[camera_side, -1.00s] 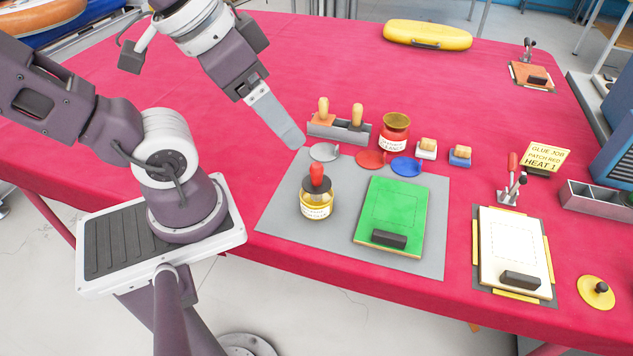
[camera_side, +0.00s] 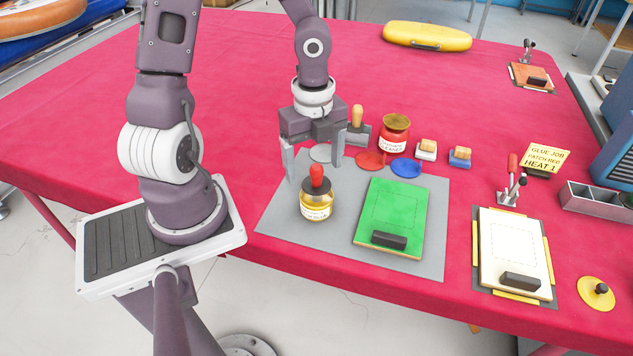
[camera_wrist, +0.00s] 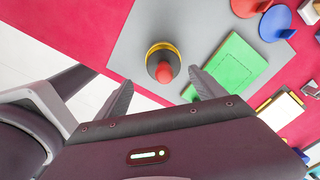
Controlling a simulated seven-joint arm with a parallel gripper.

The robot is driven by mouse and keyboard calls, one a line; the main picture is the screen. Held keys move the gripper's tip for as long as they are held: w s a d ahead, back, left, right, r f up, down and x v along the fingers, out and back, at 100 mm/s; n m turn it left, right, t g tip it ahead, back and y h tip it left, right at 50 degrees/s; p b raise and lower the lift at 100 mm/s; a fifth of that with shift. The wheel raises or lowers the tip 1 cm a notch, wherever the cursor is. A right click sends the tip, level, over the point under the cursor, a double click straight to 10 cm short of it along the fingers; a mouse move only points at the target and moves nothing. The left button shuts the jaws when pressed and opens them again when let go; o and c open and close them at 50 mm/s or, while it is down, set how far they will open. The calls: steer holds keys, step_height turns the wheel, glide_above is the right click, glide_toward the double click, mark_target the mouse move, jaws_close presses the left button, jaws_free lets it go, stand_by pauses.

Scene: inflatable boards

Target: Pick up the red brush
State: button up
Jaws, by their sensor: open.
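The red brush (camera_side: 317,176) shows as a red handle standing up from the dark lid of a glue jar (camera_side: 316,203) with yellow contents. The jar stands on the left part of a grey mat (camera_side: 286,215). My gripper (camera_side: 314,168) is open and empty, pointing down, with its fingers spread just behind and above the red handle in the side view. In the wrist view the red brush (camera_wrist: 164,73) lies ahead of and between my open fingers (camera_wrist: 160,95). The brush's lower part is hidden in the jar.
A green board (camera_side: 392,215) with a dark block lies right of the jar. Grey, red (camera_side: 370,160) and blue (camera_side: 406,167) discs lie behind. A red cleaner jar (camera_side: 395,134) stands further back. A rack with a wooden-handled tool (camera_side: 357,115) is partly hidden by my gripper.

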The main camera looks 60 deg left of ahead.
mark_target(317, 185)
steer(key=f, duration=0.7)
steer(key=shift+w+a, duration=0.2)
steer(key=shift+w, duration=0.2)
steer(key=c, duration=1.4)
step_height(317, 185, up, 10)
steer(key=shift+r, duration=0.1)
steer(key=o, duration=0.6)
steer(key=shift+c, duration=0.2)
steer(key=c, duration=0.4)
